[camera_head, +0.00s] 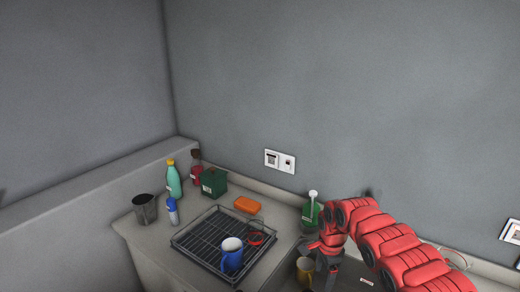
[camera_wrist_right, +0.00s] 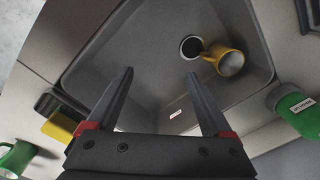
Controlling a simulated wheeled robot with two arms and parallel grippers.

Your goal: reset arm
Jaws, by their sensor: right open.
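My right arm (camera_head: 385,245) is red and segmented and comes in from the lower right in the head view. Its gripper (camera_head: 328,265) hangs over the sink, pointing down. In the right wrist view the two dark fingers of this gripper (camera_wrist_right: 158,76) are spread wide with nothing between them. A yellow mug (camera_wrist_right: 228,62) lies on its side in the grey sink (camera_wrist_right: 150,50), beyond the fingertips and next to the drain (camera_wrist_right: 190,46). The mug shows partly beside the gripper in the head view (camera_head: 303,272). My left gripper is not in view.
A dish rack (camera_head: 200,250) holds a blue mug (camera_head: 231,258). Behind it are a teal bottle (camera_head: 173,180), a green box (camera_head: 213,182) and an orange sponge (camera_head: 247,205). A green soap bottle (camera_head: 309,212) stands close behind my right arm. The wall has a socket (camera_head: 280,160).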

